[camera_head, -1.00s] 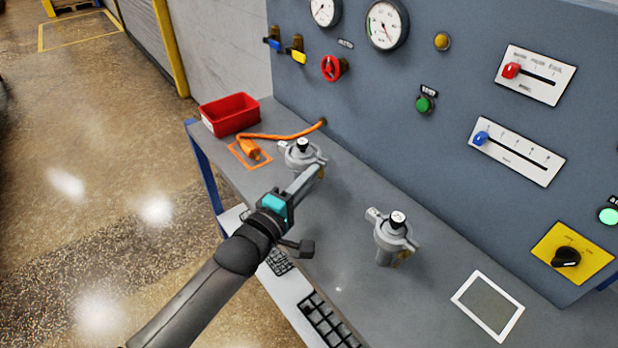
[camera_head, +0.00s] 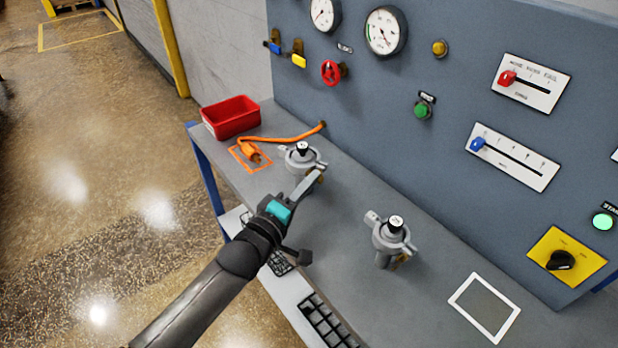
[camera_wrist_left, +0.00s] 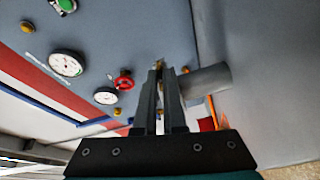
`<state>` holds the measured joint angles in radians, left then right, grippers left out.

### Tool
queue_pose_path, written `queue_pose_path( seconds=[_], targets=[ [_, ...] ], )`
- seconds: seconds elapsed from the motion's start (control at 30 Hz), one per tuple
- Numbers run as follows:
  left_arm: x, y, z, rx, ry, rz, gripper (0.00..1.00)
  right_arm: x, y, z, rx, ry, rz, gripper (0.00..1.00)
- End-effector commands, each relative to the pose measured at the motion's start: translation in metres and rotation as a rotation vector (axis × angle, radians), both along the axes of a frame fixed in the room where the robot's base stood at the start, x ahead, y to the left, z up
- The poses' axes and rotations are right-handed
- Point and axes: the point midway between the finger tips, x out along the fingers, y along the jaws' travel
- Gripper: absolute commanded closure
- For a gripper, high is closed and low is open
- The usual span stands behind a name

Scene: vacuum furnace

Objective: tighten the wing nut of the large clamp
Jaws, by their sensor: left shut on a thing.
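Two grey clamps with black-topped caps stand on the bench in the head view: a far one (camera_head: 303,158) and a near one (camera_head: 391,238). My left gripper (camera_head: 316,176) reaches the front right side of the far clamp, where its wing nut sits. Its fingers are nearly together, shut on the wing nut, which they mostly hide. In the left wrist view the gripper's fingertips (camera_wrist_left: 162,68) are close to brass-coloured bits and a grey cylinder (camera_wrist_left: 208,78). I cannot tell from size which clamp is larger. My right gripper is not in view.
A red bin (camera_head: 231,117) and an orange plug with cable (camera_head: 252,152) lie beyond the far clamp. The blue-grey panel (camera_head: 400,120) rises behind, with gauges, sliders and a red valve wheel (camera_head: 331,72).

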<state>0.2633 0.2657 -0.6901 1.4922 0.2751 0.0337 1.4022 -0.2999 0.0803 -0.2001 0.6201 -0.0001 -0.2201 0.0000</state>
Motion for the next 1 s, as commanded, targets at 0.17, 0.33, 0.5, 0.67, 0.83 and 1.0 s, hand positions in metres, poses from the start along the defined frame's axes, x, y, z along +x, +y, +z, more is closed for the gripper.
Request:
queue_pose_path(
  seconds=[0.17,0.33,0.5,0.67,0.83,1.0],
  targets=[
    [0.0005,0.0001,0.0021,0.127,-0.096,0.001,1.00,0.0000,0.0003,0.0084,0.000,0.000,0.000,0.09],
    [0.0004,0.0001,0.0010,0.185,-0.140,0.000,1.00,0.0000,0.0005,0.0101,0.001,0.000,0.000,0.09],
    [0.0003,-0.0001,0.0007,0.189,-0.144,0.000,1.00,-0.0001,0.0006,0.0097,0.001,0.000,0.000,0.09],
    [0.0002,-0.0002,0.0007,0.188,-0.142,0.000,0.90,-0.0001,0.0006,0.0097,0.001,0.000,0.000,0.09],
    [0.0002,-0.0002,0.0007,0.188,-0.142,0.000,0.71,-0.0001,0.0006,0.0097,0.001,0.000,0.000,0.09],
    [0.0002,-0.0002,0.0006,0.188,-0.141,-0.001,0.61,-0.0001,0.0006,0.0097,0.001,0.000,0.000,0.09]
  ],
)
